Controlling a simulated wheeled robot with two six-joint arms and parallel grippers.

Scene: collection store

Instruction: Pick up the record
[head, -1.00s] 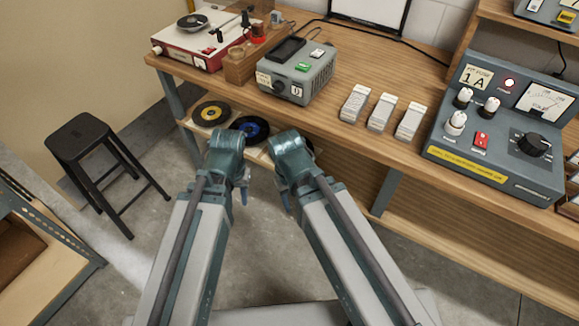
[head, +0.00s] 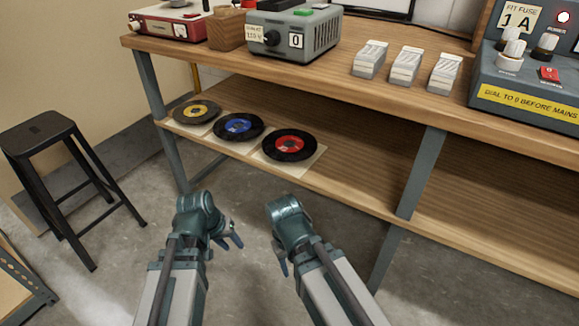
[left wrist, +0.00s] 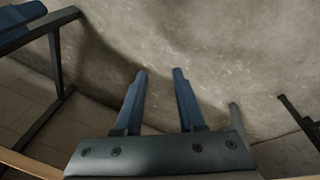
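Three black records lie flat in a row on the lower shelf in the head view: one with a yellow label (head: 197,111), one with a blue label (head: 238,127) and one with a red label (head: 289,145). Pale square sleeves show under them. My left gripper (head: 230,240) is in front of and below the shelf, apart from the records. In the left wrist view its two fingers (left wrist: 160,85) are apart with nothing between them. My right gripper (head: 282,266) is below the red-label record, pointing down; its finger gap is hidden.
The wooden bench top (head: 330,75) overhangs the shelf (head: 350,160). Bench legs (head: 420,175) stand at both sides of the records. A black stool (head: 50,150) is at left.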

